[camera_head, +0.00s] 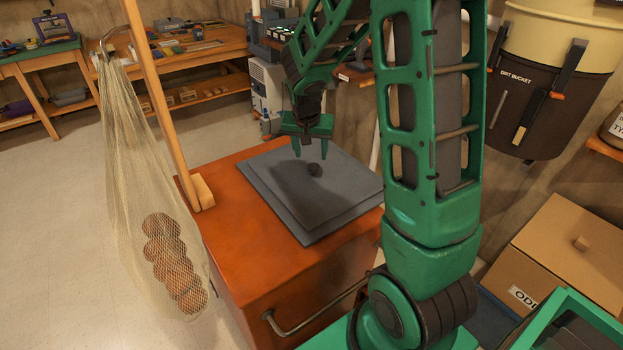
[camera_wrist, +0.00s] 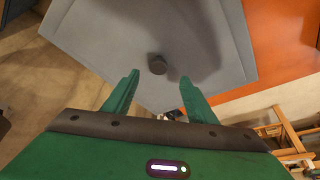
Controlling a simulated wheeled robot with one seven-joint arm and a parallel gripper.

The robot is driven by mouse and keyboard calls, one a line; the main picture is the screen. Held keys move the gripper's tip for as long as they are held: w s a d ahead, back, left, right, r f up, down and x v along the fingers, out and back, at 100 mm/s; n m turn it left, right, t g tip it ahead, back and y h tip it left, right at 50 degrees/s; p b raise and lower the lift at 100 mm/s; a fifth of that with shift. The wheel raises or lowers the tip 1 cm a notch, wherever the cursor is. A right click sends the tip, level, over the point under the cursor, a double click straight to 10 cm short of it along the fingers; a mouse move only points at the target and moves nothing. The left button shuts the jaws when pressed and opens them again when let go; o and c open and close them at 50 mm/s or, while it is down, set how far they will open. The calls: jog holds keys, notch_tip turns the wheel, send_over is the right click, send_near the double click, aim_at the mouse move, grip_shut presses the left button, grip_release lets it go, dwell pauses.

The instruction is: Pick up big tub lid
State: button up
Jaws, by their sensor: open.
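The big tub lid (camera_head: 347,182) is a flat grey square slab with a stepped edge and a small dark round knob (camera_head: 315,170) near its middle. It lies on top of an orange box-like cabinet (camera_head: 250,240). My green gripper (camera_head: 308,154) is open and empty just above the knob, fingers pointing down. In the wrist view the lid (camera_wrist: 215,35) fills the upper middle, and the knob (camera_wrist: 157,65) shows between and a little beyond the two fingertips (camera_wrist: 158,77). The gap in height between fingertips and knob is hard to tell.
A wooden post (camera_head: 165,95) stands at the cabinet's left edge. A net bag of brown balls (camera_head: 150,190) hangs left of it. A cardboard box (camera_head: 565,250) and a dirt bucket (camera_head: 530,110) are at the right. The floor at left is clear.

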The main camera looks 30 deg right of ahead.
aim_at(313, 166)
jog(key=shift+d+x, duration=0.15)
jog(key=shift+x, duration=1.8)
jog(key=shift+d+x, duration=0.1)
jog(key=shift+x, duration=1.85)
jog(key=shift+w+r, duration=0.1)
grip_shut()
